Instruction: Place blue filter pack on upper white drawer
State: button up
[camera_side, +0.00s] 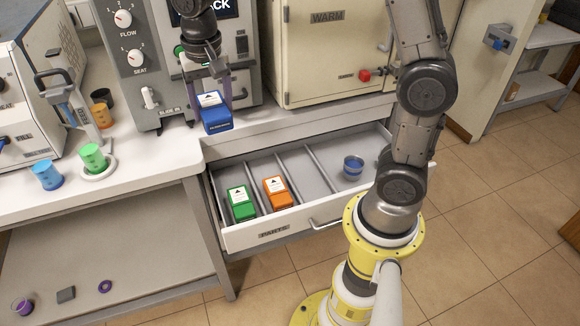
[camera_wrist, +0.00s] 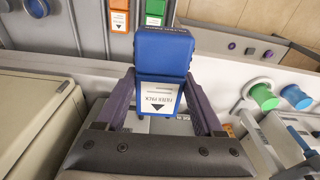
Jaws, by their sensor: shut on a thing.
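The blue filter pack (camera_side: 217,121) has a white label and is held between the two fingers of my gripper (camera_side: 209,100). In the side view it shows over the counter, near the left end of the white drawer. I cannot tell its exact height above the counter. The wrist view shows the pack (camera_wrist: 165,52) between both fingers of my gripper (camera_wrist: 160,82), label towards the palm. The white drawer (camera_side: 300,226), labelled PARTS, is pulled open below the counter. Dividers split it into compartments.
In the drawer are a green pack (camera_side: 241,203), an orange pack (camera_side: 277,192) and a blue cup-like item (camera_side: 353,167) further right. A grey machine (camera_side: 135,65) and a cream WARM cabinet (camera_side: 325,60) stand behind. Coloured cups, including a green one (camera_side: 93,157), stand left.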

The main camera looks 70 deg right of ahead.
jog(key=shift+w+f+n, duration=0.3)
jog(key=shift+f+n, duration=0.1)
jog(key=shift+f, duration=0.25)
jog(key=shift+w+f+n, duration=0.3)
jog(key=shift+f+n, duration=0.1)
jog(key=shift+f, duration=0.2)
notch_tip(320, 180, down, 2)
jog(key=d, duration=0.2)
jog(key=m, duration=0.2)
send_over(311, 187)
notch_tip(311, 187, down, 18)
jog(key=shift+s+a+f, duration=0.1)
jog(key=shift+a+f, duration=0.05)
jog(key=shift+f, duration=3.7)
jog(key=shift+f, duration=0.1)
jog(key=o, duration=1.2)
jog(key=shift+c, duration=0.2)
jog(key=shift+o, duration=0.4)
